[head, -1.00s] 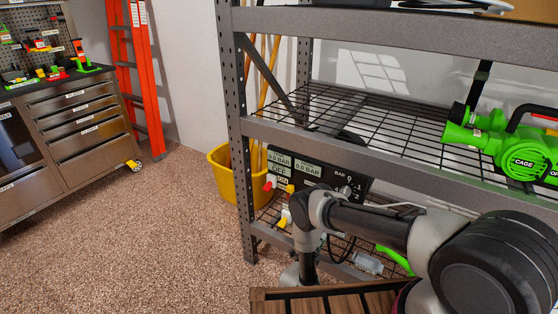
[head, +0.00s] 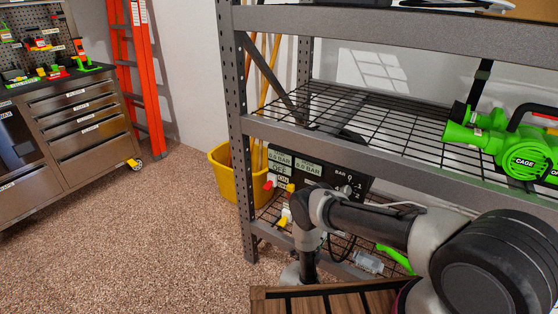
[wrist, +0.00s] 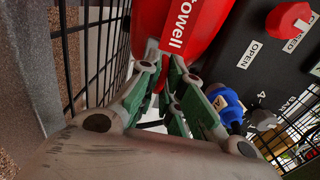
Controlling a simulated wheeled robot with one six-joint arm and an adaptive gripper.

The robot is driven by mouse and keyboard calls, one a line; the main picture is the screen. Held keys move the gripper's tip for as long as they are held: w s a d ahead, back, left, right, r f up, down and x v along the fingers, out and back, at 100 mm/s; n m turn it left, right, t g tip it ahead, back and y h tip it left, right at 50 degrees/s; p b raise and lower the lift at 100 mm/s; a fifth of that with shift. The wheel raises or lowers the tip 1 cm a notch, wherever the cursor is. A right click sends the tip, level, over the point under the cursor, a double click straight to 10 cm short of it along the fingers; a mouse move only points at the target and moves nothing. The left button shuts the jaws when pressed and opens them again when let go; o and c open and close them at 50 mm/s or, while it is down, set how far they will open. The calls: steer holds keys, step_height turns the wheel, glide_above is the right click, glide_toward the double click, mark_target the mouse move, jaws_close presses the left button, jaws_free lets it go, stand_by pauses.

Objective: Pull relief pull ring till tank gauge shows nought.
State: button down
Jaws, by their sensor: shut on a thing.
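A black control panel (head: 325,180) stands on the lower wire shelf. Its two small displays (head: 280,159) appear to read 0.0 BAR, though the digits are tiny. My gripper (wrist: 168,92) shows in the wrist view with its green-padded fingers close together, in front of a red tank (wrist: 185,30) lettered "towell". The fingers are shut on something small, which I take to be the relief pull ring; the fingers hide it. In the head view my arm hides the gripper and the tank.
In the wrist view a blue knob (wrist: 226,106) sits just right of the fingers. A red knob (wrist: 288,18) is near OPEN and CLOSED labels. Black wire mesh (wrist: 92,50) runs close on the left. The shelf upright (head: 238,150) stands left of my arm.

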steer(key=shift+w+d, duration=0.35)
steer(key=shift+w, duration=0.15)
stand_by(0.4)
steer(key=c, duration=1.4)
jaws_free()
steer(key=shift+c, duration=0.2)
steer(key=v, duration=0.7)
